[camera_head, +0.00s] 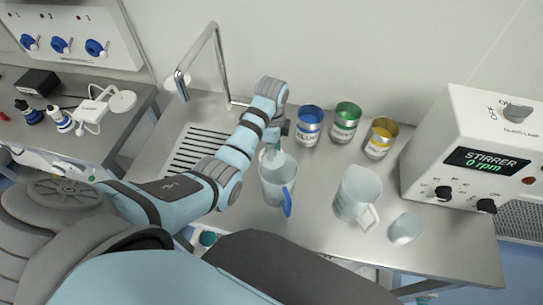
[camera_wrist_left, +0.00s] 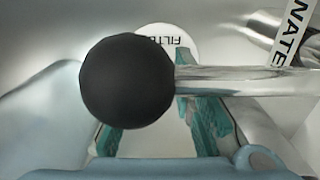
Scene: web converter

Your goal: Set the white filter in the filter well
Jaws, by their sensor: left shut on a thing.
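My left gripper (camera_head: 272,152) reaches down over the bench, at the mouth of a clear jug with a blue handle (camera_head: 280,183). In the left wrist view its teal fingers (camera_wrist_left: 157,130) are shut on a pale thing, which I take to be the white filter (camera_wrist_left: 166,29). Its round white face shows part of the letters "FILT". A black ball (camera_wrist_left: 126,80) on a steel rod (camera_wrist_left: 225,80) covers much of that view and hides part of the filter. I cannot make out the filter or a filter well clearly in the head view. My right gripper is out of view.
Blue (camera_head: 309,122), green (camera_head: 345,122) and yellow (camera_head: 380,138) cans stand behind the jug. A clear jug (camera_head: 357,195) and a small beaker (camera_head: 405,228) stand to the right, near the stirrer (camera_head: 490,150). A tap (camera_head: 215,55) and drain grille (camera_head: 200,148) are at left.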

